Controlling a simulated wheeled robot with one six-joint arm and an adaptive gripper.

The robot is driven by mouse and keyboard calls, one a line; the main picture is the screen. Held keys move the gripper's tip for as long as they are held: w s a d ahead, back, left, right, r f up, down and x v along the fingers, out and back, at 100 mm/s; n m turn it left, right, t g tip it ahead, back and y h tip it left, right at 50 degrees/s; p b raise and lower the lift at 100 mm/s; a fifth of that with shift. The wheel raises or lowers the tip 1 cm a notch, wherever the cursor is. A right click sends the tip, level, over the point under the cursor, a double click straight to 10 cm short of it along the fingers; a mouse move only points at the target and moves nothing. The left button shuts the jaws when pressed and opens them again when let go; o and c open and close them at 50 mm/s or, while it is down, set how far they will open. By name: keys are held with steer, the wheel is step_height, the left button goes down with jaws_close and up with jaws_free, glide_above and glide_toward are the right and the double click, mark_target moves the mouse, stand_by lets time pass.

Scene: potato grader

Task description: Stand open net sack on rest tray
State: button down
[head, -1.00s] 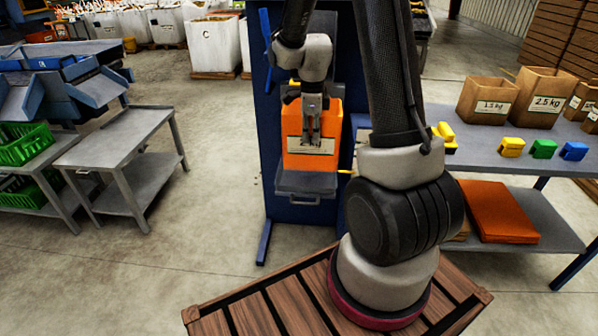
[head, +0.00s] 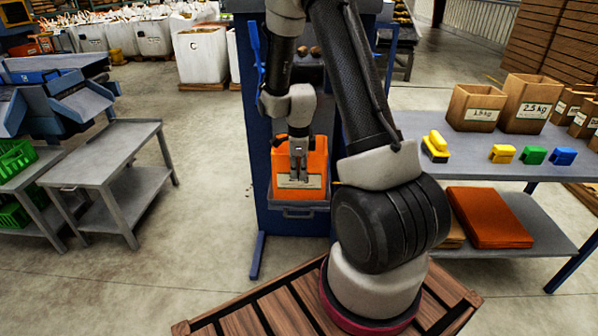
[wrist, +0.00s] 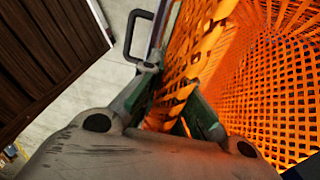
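The open net sack (head: 316,160) is orange, with a pale label on its front. It stands about upright on the rest tray (head: 305,211) of the blue frame, its base at the tray's front edge; whether its full base touches the tray is hidden. My gripper (head: 298,170) points down at the sack's front, over its label. In the wrist view, the fingers of my gripper (wrist: 174,88) are drawn together on either side of the net wall of the sack (wrist: 290,75), seemingly pinching it. The sack's mesh inside looks empty.
A grey table (head: 470,158) at right carries paper bags (head: 527,103) and yellow, green and blue blocks. An orange stack (head: 488,216) lies on its lower shelf. A grey cart (head: 105,155) stands at left. The floor between cart and frame is clear.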

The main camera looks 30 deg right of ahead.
steer(key=shift+f, duration=0.1)
steer(key=c, duration=1.6)
jaws_free()
steer(key=shift+c, duration=0.2)
step_height(320, 180, up, 12)
steer(key=s+a+r+n+t, duration=0.2)
steer(key=s+a+r+n, duration=0.1)
steer(key=s+r+n, duration=0.95)
steer(key=s+a+r+n+t, duration=0.2)
steer(key=s+r+n, duration=0.4)
steer(key=s+n, duration=0.5)
steer(key=shift+s+n, duration=0.15)
steer(key=shift+n, duration=0.5)
